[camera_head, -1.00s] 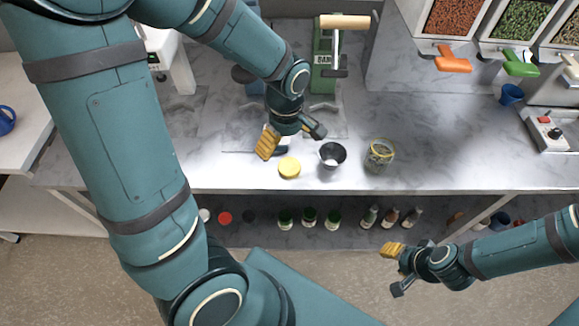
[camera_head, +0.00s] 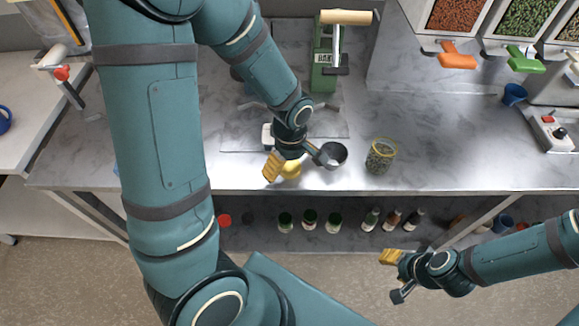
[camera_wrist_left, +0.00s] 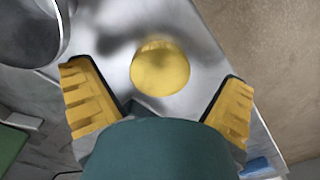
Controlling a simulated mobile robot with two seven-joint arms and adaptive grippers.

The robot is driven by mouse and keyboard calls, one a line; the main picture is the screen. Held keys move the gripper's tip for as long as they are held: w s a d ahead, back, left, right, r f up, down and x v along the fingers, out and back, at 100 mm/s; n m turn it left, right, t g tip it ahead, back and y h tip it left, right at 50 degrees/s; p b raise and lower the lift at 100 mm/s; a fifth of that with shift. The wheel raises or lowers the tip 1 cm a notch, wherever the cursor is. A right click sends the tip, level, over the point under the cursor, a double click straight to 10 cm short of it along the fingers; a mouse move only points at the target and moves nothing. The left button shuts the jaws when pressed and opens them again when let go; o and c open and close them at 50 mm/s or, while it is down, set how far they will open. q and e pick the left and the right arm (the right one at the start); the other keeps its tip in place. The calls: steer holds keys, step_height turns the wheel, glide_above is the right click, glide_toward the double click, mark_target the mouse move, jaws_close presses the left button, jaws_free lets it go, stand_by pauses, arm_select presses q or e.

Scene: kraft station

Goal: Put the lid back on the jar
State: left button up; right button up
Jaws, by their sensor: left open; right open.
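The yellow lid (camera_head: 291,169) lies on the metal table near its front edge, partly hidden by my left gripper in the head view. The left wrist view shows the round lid (camera_wrist_left: 160,68) between and beyond the open fingers. My left gripper (camera_head: 294,170) is open and empty, above the lid, with its fingers on either side. The glass jar (camera_head: 381,157) stands upright and open on the table to the right, with dark greenish contents. My right gripper (camera_head: 392,277) is open and empty, low at the right, in front of the table.
A dark metal cup (camera_head: 333,155) stands between the lid and the jar, close to my left gripper's right finger; it also shows in the left wrist view (camera_wrist_left: 35,35). A green press (camera_head: 325,70) stands behind. A blue cup (camera_head: 514,94) is at the far right.

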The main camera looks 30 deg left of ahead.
mark_target(290, 166)
arm_select(q)
steer(key=shift+f, duration=0.5)
steer(key=c, duration=0.9)
steer(key=shift+c, duration=0.2)
steer(key=shift+r, duration=0.15)
step_height(290, 166, up, 10)
steer(key=p, duration=0.2)
